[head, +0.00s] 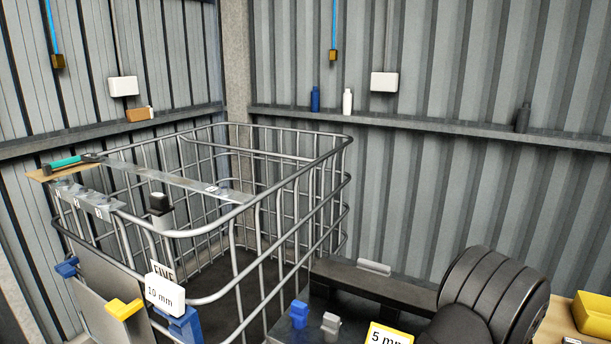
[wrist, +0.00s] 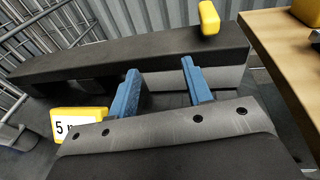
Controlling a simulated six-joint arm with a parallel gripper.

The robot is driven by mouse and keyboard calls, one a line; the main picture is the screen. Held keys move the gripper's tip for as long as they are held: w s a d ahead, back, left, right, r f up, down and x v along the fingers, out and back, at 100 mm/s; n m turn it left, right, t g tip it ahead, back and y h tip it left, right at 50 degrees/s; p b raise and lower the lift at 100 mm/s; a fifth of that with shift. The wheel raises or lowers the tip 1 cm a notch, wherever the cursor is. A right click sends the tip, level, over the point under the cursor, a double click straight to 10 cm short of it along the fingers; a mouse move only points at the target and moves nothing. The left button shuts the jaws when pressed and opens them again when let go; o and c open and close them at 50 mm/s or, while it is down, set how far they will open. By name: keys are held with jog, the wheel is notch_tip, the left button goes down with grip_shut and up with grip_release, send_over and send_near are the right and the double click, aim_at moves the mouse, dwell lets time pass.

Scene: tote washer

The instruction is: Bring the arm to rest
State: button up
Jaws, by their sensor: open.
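My gripper (wrist: 160,67) shows in the wrist view, with two blue fingers spread apart. No object shows between the fingers. Beyond them lies a dark beam (wrist: 110,55), apparently below or behind the fingertips; I cannot tell the gap. A yellow-framed sign reading 5 (wrist: 80,124) shows left of the gripper. In the head view I cannot make out the gripper's fingers. A large black ribbed rounded form at the lower right there may be part of my arm; I cannot tell for sure.
A wire cage (head: 240,215) fills the left and middle, with a transparent strip (head: 190,184) across its top. A yellow block (head: 594,313) is on a wooden surface (head: 556,328) at right. A wall shelf (head: 430,131) holds a blue bottle (head: 315,100) and a white bottle (head: 347,102).

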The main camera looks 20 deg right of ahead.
jog(key=shift+w+a+f+n+y, duration=0.2)
jog(key=shift+w+a+n+y, duration=0.05)
jog(key=shift+w+n+y, duration=0.35)
jog(key=shift+w+a+f+n+y, duration=0.15)
jog(key=shift+w+a+n+y, duration=0.1)
jog(key=shift+w+n+y, duration=0.35)
jog(key=shift+w+a+f+n+y, duration=0.25)
jog(key=shift+w+n+y, duration=0.15)
jog(key=shift+w+y, duration=0.3)
jog(key=shift+s, duration=0.1)
